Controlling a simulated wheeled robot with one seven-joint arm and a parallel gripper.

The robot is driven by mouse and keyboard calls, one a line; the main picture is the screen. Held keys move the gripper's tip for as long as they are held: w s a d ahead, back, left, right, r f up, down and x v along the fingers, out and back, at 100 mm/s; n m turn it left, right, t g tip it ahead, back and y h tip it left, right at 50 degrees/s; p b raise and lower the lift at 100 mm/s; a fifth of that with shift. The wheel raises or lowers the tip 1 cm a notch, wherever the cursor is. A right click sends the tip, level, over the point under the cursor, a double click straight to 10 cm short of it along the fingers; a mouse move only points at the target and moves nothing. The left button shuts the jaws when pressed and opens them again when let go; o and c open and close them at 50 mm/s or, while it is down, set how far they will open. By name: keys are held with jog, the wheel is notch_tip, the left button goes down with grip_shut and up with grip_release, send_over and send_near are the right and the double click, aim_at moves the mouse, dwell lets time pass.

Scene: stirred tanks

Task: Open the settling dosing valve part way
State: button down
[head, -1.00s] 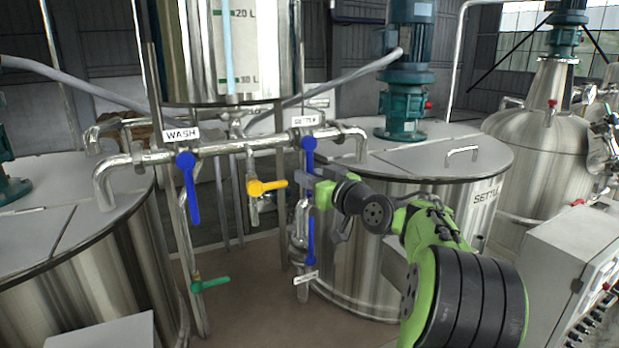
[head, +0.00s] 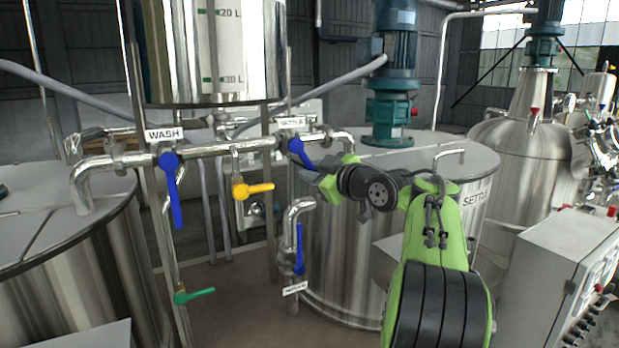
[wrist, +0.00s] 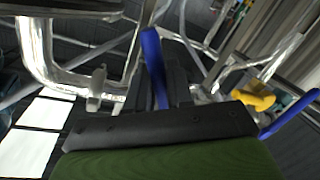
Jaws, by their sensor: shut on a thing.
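The settling dosing valve's blue lever (head: 297,148) is on the right part of the horizontal pipe, beside the SETTLE label (head: 291,123). It slants down to the right from its pivot. My gripper (head: 318,178) is at the lever's lower end and is shut on it. In the wrist view the blue lever (wrist: 153,60) runs down between the dark fingers. The lever's lower tip is hidden by my gripper.
The WASH blue lever (head: 171,190) hangs down at left. A yellow lever (head: 252,189) points right between them. Below are another blue lever (head: 300,250) and a green lever (head: 195,295). The settling tank (head: 345,255) stands close behind my gripper.

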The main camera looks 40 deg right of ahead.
jog(key=shift+d, duration=0.15)
dwell(0.4)
jog(key=c, duration=1.1)
grip_release()
jog(key=shift+c, duration=0.2)
jog(key=shift+s+r, duration=0.1)
jog(key=s+a+r+b, duration=0.1)
jog(key=s+a, duration=0.1)
jog(key=s, duration=1.3)
jog(key=shift+s+r, duration=0.2)
jog(key=shift+r, duration=0.2)
